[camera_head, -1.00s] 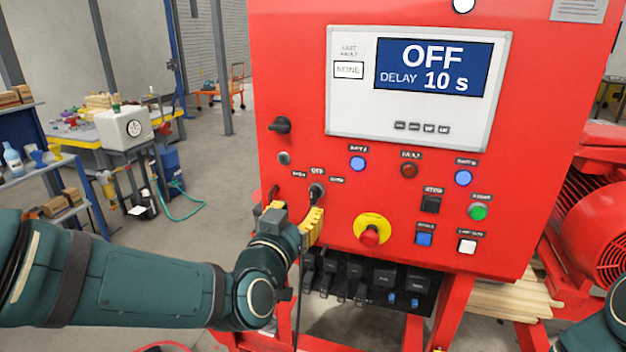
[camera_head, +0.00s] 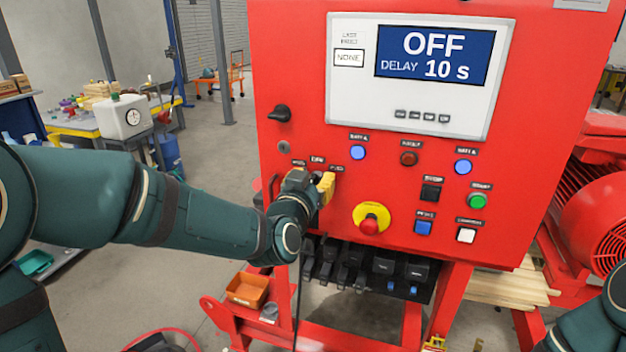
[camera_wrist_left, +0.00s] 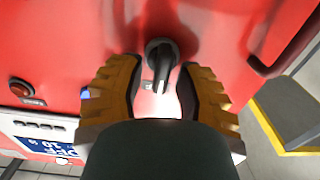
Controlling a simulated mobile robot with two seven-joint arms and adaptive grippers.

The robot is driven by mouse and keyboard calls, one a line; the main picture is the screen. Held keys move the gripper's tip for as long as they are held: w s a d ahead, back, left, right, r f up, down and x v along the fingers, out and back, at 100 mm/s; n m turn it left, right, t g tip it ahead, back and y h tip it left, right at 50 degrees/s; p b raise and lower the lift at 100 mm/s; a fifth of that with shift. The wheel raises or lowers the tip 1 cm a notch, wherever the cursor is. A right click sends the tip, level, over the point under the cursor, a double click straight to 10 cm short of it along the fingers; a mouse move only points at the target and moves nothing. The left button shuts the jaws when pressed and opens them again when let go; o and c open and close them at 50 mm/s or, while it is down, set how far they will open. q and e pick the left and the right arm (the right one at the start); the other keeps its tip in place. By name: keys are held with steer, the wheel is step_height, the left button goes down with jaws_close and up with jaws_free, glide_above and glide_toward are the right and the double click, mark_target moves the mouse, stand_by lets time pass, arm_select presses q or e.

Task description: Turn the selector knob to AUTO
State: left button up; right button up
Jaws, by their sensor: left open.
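The selector knob (camera_wrist_left: 161,58) is black with a pointer handle. In the left wrist view it sits between the two yellow fingers of my open left gripper (camera_wrist_left: 162,88), near their tips, with a gap on both sides. In the head view my left gripper (camera_head: 323,186) is at the red panel, under the small labels, and hides the knob. The label wording around the knob is too small to read surely. The display (camera_head: 435,57) on the panel reads OFF, DELAY 10 s.
A black rotary handle (camera_head: 280,113) sticks out above left. A red mushroom button on a yellow collar (camera_head: 371,219) is close, to the lower right. Blue, red, green and white buttons are further right.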

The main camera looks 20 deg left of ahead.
arm_select(q)
jaws_close()
steer(key=shift+s, duration=0.1)
steer(key=shift+m, duration=0.3)
steer(key=m, duration=0.4)
steer(key=shift+d+m, duration=0.3)
steer(key=m, duration=0.4)
steer(key=shift+d+m, duration=0.15)
steer(key=shift+m, duration=0.15)
steer(key=shift+o, duration=1.6)
jaws_free()
steer(key=shift+f, duration=0.2)
